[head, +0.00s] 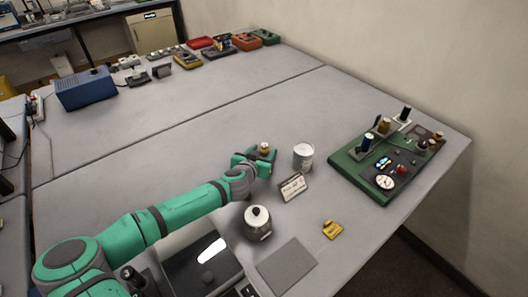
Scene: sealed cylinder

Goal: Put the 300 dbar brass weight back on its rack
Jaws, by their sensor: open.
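My gripper (264,157) is green and reaches out over the middle of the table. A small brass-coloured piece (264,148) shows at its fingers, and the fingers partly hide it. The jaws are open, and I cannot tell whether they touch the piece. No 300 dbar marking is readable. A green board (345,168) at the right carries a dial, knobs and several small upright cylinders, among them a brass-coloured one (384,126). I cannot tell which thing is the rack.
A white can (303,157) and a small sign (293,187) stand just right of my gripper. A metal pot (257,223), a grey mat (286,266) and a yellow object (332,230) are nearer. A blue box (86,90) stands far left. The table's middle-left is clear.

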